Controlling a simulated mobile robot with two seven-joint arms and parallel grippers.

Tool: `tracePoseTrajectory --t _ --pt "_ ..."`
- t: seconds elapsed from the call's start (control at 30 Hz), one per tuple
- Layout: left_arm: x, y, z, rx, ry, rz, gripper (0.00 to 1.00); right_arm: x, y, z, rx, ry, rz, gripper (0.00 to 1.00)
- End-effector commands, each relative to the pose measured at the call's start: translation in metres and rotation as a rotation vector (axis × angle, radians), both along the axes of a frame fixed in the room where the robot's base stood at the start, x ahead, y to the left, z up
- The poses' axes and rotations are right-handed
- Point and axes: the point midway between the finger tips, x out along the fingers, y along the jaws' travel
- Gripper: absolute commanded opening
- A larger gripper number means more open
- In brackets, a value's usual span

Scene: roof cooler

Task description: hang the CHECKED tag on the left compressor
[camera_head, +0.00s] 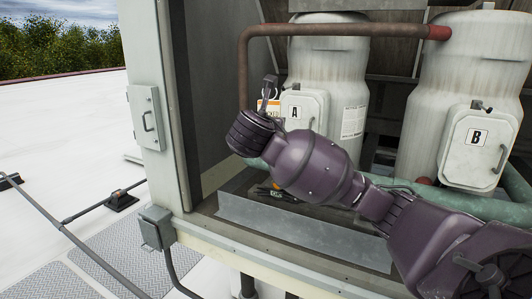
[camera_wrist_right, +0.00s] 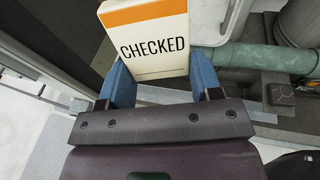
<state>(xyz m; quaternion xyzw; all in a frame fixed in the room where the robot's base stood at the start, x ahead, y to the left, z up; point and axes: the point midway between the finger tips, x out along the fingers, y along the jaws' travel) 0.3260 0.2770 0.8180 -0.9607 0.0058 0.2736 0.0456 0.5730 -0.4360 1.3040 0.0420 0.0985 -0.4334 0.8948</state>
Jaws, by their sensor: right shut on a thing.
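The CHECKED tag (camera_wrist_right: 146,40) is white with an orange band and black lettering. My right gripper (camera_wrist_right: 160,76) is shut on its lower part, a blue finger at each side. In the head view the tag (camera_head: 271,106) shows partly behind my right gripper (camera_head: 268,90), in front of the left edge of the left compressor. The left compressor (camera_head: 345,85) is a white cylinder with a box marked A (camera_head: 304,109). Whether the tag touches it, I cannot tell. The tag's top is cut off in the wrist view. My left gripper is out of view.
A second compressor (camera_head: 480,65) with a box marked B (camera_head: 478,145) stands to the right. A brown pipe (camera_head: 340,30) arches over the left compressor, and a green pipe (camera_wrist_right: 265,57) runs low. The cabinet's frame post (camera_head: 158,95) stands left of my gripper.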

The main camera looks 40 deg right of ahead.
Motion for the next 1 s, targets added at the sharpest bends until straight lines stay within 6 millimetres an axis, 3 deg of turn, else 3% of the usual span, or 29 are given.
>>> tracePoseTrajectory --t 0.37,1.0 --pt "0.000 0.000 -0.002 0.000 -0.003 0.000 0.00 0.001 -0.004 0.001 -0.125 -0.110 -0.016 0.31" --pt "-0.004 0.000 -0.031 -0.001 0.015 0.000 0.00 0.012 -0.028 -0.003 -0.124 -0.108 -0.015 0.31"
